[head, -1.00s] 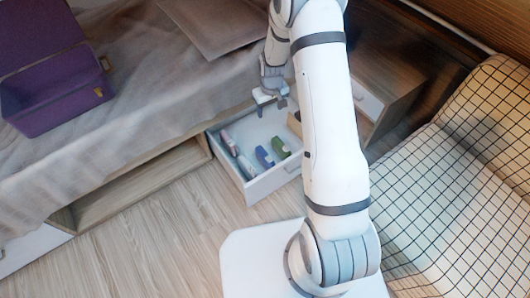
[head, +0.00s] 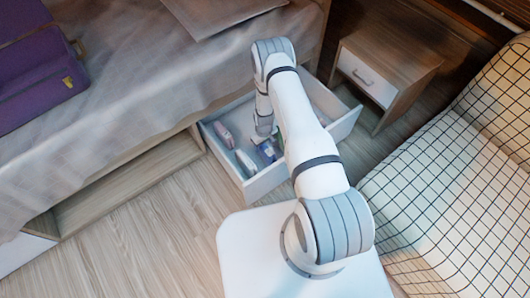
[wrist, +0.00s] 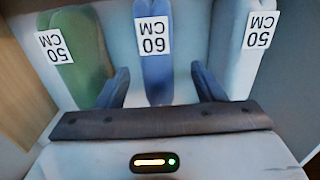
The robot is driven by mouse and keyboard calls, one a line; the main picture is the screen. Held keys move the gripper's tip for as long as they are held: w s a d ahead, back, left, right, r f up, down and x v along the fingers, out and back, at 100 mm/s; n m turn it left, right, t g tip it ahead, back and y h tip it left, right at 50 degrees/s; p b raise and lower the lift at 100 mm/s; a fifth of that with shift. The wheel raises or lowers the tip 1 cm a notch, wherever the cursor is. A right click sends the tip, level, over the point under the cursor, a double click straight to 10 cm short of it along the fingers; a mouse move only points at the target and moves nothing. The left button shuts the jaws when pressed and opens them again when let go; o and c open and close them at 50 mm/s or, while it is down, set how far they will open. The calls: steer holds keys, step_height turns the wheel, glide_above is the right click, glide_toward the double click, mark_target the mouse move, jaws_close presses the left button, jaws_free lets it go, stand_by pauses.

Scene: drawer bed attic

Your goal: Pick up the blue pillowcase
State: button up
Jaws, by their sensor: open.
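The blue pillowcase (wrist: 156,75) is a folded roll with a white "60 CM" label. It lies in the open drawer (head: 262,189) under the bed. It also shows in the head view (head: 267,151), partly covered by my arm. My gripper (wrist: 160,84) is open and empty, with one finger on each side of the blue pillowcase in the wrist view. I cannot tell whether the fingers touch it. In the head view my arm reaches down into the drawer and the fingertips are hard to make out.
In the wrist view, a green roll (wrist: 82,62) labelled "50 CM" lies on the left and a pale roll (wrist: 238,60) labelled "50 CM" on the right. A nightstand (head: 385,70) and a checked armchair (head: 450,170) stand right of the drawer. A purple case (head: 40,70) sits on the bed.

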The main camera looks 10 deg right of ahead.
mark_target(265, 147)
steer(key=f+b, duration=0.2)
steer(key=f, duration=0.3)
steer(key=shift+d+f, duration=0.1)
steer(key=shift+d, duration=0.1)
steer(key=shift+c, duration=0.4)
steer(key=c, duration=1)
